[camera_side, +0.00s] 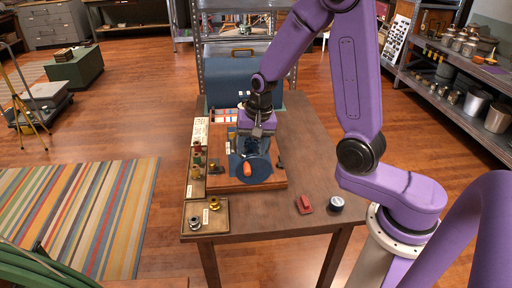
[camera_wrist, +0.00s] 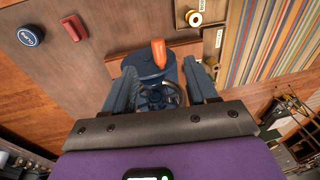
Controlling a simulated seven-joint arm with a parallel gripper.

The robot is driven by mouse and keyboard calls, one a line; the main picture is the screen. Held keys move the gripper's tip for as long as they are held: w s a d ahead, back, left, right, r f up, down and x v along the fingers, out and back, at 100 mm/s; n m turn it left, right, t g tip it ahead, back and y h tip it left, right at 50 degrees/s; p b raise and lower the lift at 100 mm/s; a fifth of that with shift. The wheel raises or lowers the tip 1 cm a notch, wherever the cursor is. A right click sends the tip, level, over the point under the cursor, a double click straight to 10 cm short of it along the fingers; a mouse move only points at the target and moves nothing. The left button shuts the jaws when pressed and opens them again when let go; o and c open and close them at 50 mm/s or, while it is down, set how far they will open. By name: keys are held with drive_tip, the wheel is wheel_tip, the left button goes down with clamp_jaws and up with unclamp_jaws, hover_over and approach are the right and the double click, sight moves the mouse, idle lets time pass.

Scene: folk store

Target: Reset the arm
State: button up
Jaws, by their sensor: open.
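My gripper (camera_side: 256,140) points down over a dark blue device on the wooden table (camera_side: 315,160). In the wrist view my gripper (camera_wrist: 160,75) is open, with one dark finger on each side of the device. The device has a round blue part (camera_side: 259,167) and an orange handle (camera_side: 247,169); the handle also shows in the wrist view (camera_wrist: 159,53). A dark spoked wheel (camera_wrist: 160,97) sits between the fingers. Whether the fingers touch the device, I cannot tell. The device's rear is partly hidden by my gripper.
A tray with a silver and a yellow spool (camera_side: 214,203) lies at the table's front left. A narrow rack of spools (camera_side: 197,165) stands behind it. A red block (camera_side: 304,204) and a dark round item (camera_side: 336,204) lie front right. A blue case (camera_side: 240,80) stands behind.

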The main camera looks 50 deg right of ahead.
drive_tip(key=s+a+r+n+g, duration=0.1)
drive_tip(key=s+a+r+n, duration=0.45)
drive_tip(key=s+n, duration=0.5)
drive_tip(key=s+d+r+n, duration=0.1)
drive_tip(key=s+r+n, duration=0.1)
drive_tip(key=s+n, duration=0.8)
drive_tip(key=s, duration=0.5)
drive_tip(key=shift+r+n+g, duration=0.2)
drive_tip(key=shift+n+g, duration=0.15)
drive_tip(key=shift+g, duration=0.05)
